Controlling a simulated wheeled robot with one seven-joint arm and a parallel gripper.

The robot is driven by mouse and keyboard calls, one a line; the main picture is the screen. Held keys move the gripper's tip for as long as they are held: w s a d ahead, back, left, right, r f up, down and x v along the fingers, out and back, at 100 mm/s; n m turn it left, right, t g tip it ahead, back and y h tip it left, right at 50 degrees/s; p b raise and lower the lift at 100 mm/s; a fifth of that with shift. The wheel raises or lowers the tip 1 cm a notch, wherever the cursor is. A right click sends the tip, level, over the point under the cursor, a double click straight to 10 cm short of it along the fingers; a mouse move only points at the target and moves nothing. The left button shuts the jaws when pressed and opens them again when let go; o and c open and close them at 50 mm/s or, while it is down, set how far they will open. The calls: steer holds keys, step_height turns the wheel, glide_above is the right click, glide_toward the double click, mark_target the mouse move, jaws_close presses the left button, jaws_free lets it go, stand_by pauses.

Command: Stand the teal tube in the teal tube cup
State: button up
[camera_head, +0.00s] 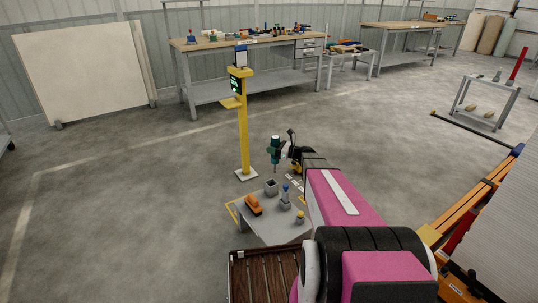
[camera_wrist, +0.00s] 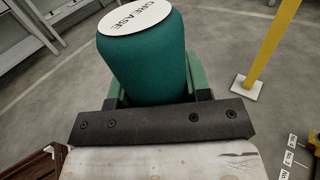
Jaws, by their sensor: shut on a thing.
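The teal tube (camera_wrist: 150,62) fills the upper middle of the wrist view, with a white end label reading GREASE. My gripper (camera_wrist: 155,88) is shut on it, with green fingers on either side. In the head view the teal tube (camera_head: 275,147) hangs upright, narrow end down, in the air above and beyond the small grey table. An open, square grey cup (camera_head: 271,187) stands on the table's far side, below the tube and apart from it; I cannot tell whether it is the teal tube cup. The tube's lower end is hidden in the wrist view.
The small table (camera_head: 268,228) also holds an orange object (camera_head: 254,205), a blue-topped tube (camera_head: 285,192) in a grey holder, and a small yellow item (camera_head: 300,216). A yellow post (camera_head: 243,130) stands just behind. Brown slats (camera_head: 262,275) lie in front. Open floor lies left.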

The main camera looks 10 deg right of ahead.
steer(key=w+f, duration=0.6)
steer(key=f, duration=0.1)
steer(key=shift+a+f, duration=0.15)
steer(key=shift+a, duration=0.3)
steer(key=shift+f, duration=0.1)
steer(key=shift+f, duration=2)
step_height(320, 180, down, 9)
steer(key=o, duration=1.1)
steer(key=shift+f, duration=0.1)
steer(key=shift+d, duration=0.1)
